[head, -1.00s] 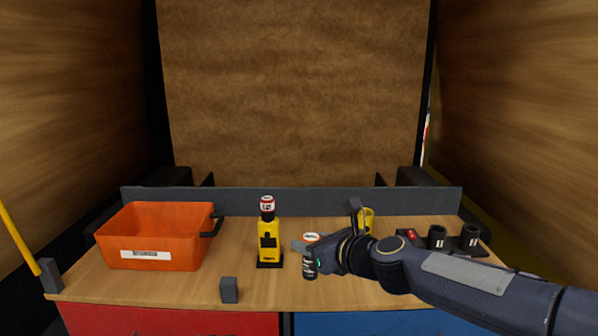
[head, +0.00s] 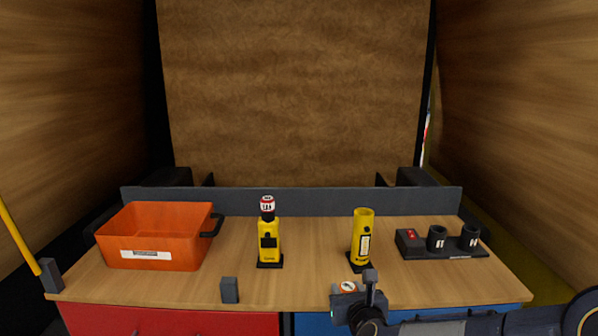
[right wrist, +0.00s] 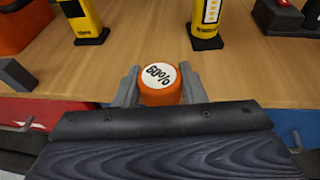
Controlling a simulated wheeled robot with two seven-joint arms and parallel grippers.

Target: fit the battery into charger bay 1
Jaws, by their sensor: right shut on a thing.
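My right gripper (head: 348,293) is shut on the battery (head: 347,287), near the table's front edge. In the right wrist view the battery (right wrist: 160,80) shows an orange cap with a white top reading "60%", between the two fingers (right wrist: 160,88); its lower body is hidden. The black charger (head: 440,252) stands at the right of the table, apart from the gripper. It has two round upright bays, a left one (head: 436,239) and a right one (head: 469,238). I see nothing in either bay; their small labels are hard to read. My left gripper is out of view.
An orange bin (head: 155,250) stands at the left. A yellow device with a red-and-white top (head: 268,240) and an open-topped yellow holder (head: 362,240) stand mid-table. A small grey block (head: 229,290) sits at the front. The wood between holder and charger is clear.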

